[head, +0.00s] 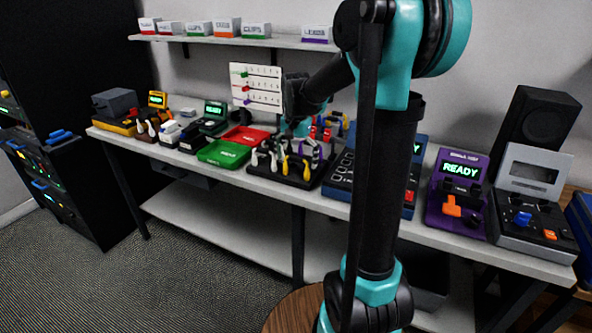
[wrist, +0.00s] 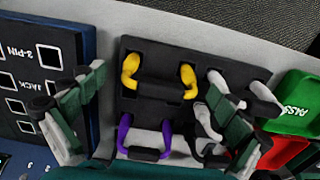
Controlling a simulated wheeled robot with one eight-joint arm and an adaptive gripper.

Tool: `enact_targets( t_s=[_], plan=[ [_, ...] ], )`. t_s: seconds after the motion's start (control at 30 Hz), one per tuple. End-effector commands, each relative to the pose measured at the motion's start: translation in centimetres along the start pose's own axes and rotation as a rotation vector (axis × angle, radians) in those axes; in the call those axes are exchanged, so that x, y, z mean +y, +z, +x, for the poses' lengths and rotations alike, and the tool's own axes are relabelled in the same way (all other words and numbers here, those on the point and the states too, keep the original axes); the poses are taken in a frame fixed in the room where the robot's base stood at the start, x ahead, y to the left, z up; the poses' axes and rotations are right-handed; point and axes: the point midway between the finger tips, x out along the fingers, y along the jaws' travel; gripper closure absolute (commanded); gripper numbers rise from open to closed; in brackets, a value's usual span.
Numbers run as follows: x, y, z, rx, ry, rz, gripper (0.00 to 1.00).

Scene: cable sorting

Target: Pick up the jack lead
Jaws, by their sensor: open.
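Several leads stand in a black rack (wrist: 155,108) in the wrist view; the rack also shows in the head view (head: 288,178). A yellow-ended lead (wrist: 187,78) has a dark middle. A purple-ended lead (wrist: 124,130) stands nearer my gripper. White-ended leads (wrist: 264,96) stand at the right, partly hidden by my right finger. I cannot tell which one is the jack lead. My gripper (wrist: 150,108) is open and empty, its fingers spread on either side of the yellow and purple leads. In the head view my gripper (head: 298,128) is above the back of the rack.
A blue panel marked "3-PIN" and "JACK" (wrist: 40,75) is close on the left in the wrist view. Green (head: 221,154) and red (head: 245,136) trays lie left of the rack. A purple device reading "READY" (head: 458,190) stands at the right. A shelf (head: 235,40) runs above.

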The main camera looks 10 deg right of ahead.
Motion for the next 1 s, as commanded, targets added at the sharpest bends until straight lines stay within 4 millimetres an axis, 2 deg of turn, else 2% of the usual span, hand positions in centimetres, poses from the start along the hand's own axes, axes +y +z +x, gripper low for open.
enact_targets(
  t_s=[0.2,0.3,0.57,0.93,1.0],
  plan=[
    [-0.2,-0.4,3.2,0.0,0.0,0.0,0.0],
    [-0.2,-0.4,4.0,0.0,0.0,0.0,0.0],
    [-0.1,-0.4,4.3,0.0,0.0,0.0,0.0],
    [-0.1,-0.4,4.3,0.0,0.0,0.0,0.43],
    [-0.1,-0.4,4.3,0.0,0.0,0.0,0.46]
  ],
)
